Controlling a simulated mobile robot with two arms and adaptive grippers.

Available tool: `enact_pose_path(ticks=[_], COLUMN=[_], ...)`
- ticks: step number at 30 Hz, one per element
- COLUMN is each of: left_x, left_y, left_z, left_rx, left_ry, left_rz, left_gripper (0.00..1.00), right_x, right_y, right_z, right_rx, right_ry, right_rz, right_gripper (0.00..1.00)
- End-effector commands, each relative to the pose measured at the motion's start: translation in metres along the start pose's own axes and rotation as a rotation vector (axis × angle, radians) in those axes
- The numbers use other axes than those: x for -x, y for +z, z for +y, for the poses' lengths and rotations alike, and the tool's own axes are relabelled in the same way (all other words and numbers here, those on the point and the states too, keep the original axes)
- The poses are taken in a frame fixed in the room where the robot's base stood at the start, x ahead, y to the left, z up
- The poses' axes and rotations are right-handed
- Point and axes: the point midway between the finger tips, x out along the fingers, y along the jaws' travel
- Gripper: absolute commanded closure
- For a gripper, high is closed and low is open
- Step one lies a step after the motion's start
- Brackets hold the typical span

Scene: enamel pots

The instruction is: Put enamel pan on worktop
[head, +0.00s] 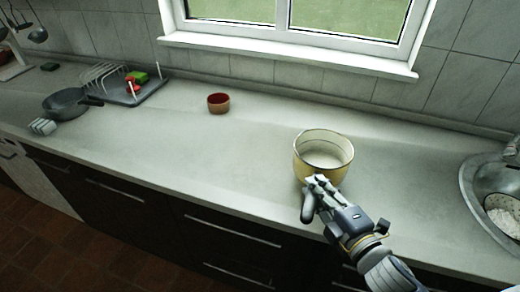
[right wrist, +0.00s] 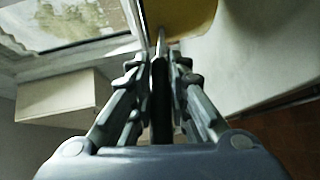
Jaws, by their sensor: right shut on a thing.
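The enamel pan (head: 301,160) is a deep yellow vessel with a pale inside and a dark rim. It is upright over the front right part of the grey worktop (head: 240,150); whether its base touches the worktop I cannot tell. My right gripper (head: 318,184) is shut on the pan at its near side, and its fingers hide part of the pan's front. In the right wrist view the pan's yellow wall (right wrist: 190,16) shows at the top, at the closed fingertips (right wrist: 161,45). My left gripper is not in view.
A small red-brown bowl (head: 218,104) stands left of the pan. A dark frying pan (head: 66,103) and a dish rack (head: 140,92) are at the left. The worktop between bowl and pan is clear.

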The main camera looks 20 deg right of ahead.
Motion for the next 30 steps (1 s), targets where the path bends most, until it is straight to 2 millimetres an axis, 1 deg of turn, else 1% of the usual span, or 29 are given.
enact_pose_path(ticks=[1, 5, 10, 13, 17, 24, 27, 30], left_x=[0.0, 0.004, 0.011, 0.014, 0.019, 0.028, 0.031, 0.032], left_y=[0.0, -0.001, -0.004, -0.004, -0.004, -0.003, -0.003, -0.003], left_z=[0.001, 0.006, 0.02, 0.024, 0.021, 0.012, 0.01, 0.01], left_rx=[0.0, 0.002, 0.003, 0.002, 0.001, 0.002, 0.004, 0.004], left_ry=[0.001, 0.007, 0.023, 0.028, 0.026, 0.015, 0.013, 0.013], left_rz=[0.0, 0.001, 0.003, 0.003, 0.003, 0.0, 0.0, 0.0], left_gripper=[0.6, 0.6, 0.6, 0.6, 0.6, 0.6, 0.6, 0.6], right_x=[-0.002, -0.012, -0.037, -0.053, -0.076, -0.122, -0.139, -0.15], right_y=[0.0, -0.002, -0.008, -0.012, -0.017, -0.028, -0.031, -0.034], right_z=[0.003, 0.005, 0.006, 0.006, 0.006, 0.004, 0.004, 0.002], right_rx=[0.005, 0.004, 0.004, 0.003, 0.002, 0.002, 0.002, 0.002], right_ry=[0.008, 0.01, 0.011, 0.011, 0.012, 0.01, 0.009, 0.009], right_rz=[0.002, 0.002, 0.002, 0.003, 0.003, 0.002, 0.002, 0.002], right_gripper=[1.0, 1.0, 1.0, 1.0, 1.0, 1.0, 1.0, 1.0])
